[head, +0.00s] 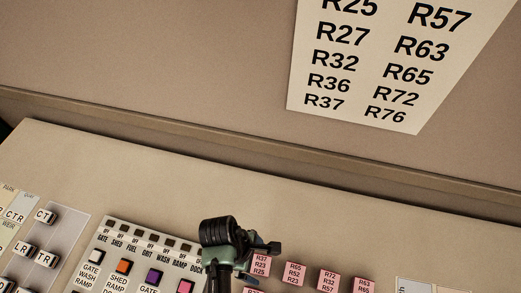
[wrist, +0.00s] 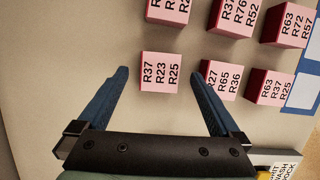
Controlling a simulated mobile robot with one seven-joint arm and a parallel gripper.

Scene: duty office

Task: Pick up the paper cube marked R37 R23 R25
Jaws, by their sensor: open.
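The pink paper cube marked R37 R23 R25 (wrist: 160,73) sits on the beige desk in the wrist view, upright, between my two blue fingers with a gap on each side. My gripper (wrist: 159,71) is open and empty, its fingertips about level with the cube's upper part. In the head view the cube (head: 261,266) shows just right of my dark gripper (head: 259,262), partly covered by it. The cube's lower part is hidden there. How high the fingers are above the desk is hard to tell.
A pink cube ending in R27 R65 R36 (wrist: 225,82) stands close beside my right finger, which partly covers it. Several more pink cubes stand above and to the right, such as R63 R37 R25 (wrist: 270,88). A button panel (head: 140,240) lies left in the head view.

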